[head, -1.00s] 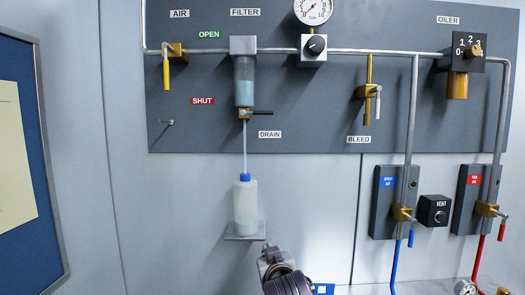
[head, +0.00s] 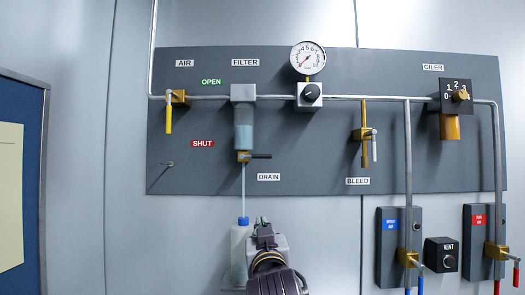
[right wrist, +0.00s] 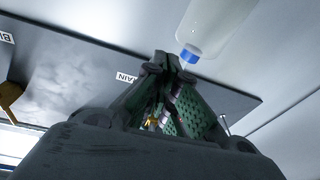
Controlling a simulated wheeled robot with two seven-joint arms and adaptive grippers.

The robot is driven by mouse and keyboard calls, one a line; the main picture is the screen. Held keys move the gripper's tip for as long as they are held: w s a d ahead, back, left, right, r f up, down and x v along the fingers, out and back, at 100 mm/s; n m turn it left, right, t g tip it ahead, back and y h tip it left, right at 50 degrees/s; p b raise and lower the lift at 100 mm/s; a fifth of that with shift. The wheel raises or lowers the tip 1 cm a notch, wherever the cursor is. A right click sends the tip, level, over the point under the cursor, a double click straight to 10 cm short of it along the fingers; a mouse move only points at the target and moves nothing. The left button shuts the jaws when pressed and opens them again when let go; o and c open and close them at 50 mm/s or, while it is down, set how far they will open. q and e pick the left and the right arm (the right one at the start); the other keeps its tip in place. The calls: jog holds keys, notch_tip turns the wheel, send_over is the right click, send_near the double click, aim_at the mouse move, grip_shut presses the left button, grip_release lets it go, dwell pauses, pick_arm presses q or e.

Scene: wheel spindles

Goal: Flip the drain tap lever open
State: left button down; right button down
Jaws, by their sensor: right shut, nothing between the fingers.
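The drain tap (head: 243,157) is a small brass body under the filter bowl (head: 243,128). Its black lever (head: 261,156) points level to the right, above the DRAIN label (head: 269,177). A thin pale tube or stream runs from the tap down to a bottle (head: 238,240). My right gripper (head: 264,224) is shut and empty, below the tap and lever and in front of the bottle's right side. In the right wrist view its fingertips (right wrist: 174,60) meet near the bottle's blue cap (right wrist: 189,56). Brass shows between the fingers there. My left gripper is out of view.
The grey panel also carries an air tap (head: 177,98) with a yellow lever, a pressure gauge (head: 308,58), a bleed tap (head: 364,135) and an oiler (head: 452,105). Vertical pipes with lower taps stand at right. The panel between the drain and bleed taps is clear.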

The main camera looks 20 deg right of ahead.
jog(key=s+a+r+m+t+h, duration=0.1)
jog(key=s+r, duration=0.3)
jog(key=r, duration=0.5)
jog(key=s+a+r+m+t+h, duration=0.1)
jog(key=s+r+t, duration=0.2)
jog(key=r, duration=0.7)
jog(key=shift+s+a+h, duration=0.15)
jog(key=shift+s+h, duration=0.25)
jog(key=shift+s, duration=0.1)
jog(key=shift+r, duration=0.1)
notch_tip(320, 180, up, 5)
jog(key=p, duration=0.4)
send_over(257, 157)
jog(key=s, duration=0.3)
jog(key=shift+w+d+f+p, duration=0.1)
jog(key=shift+d+f+p, duration=0.15)
jog(key=shift+f, duration=0.75)
jog(key=shift+d+f+p, duration=0.15)
jog(key=shift+f+p, duration=0.1)
jog(key=shift+f, duration=0.7)
jog(key=shift+d, duration=0.1)
jog(key=shift+d+f, duration=0.1)
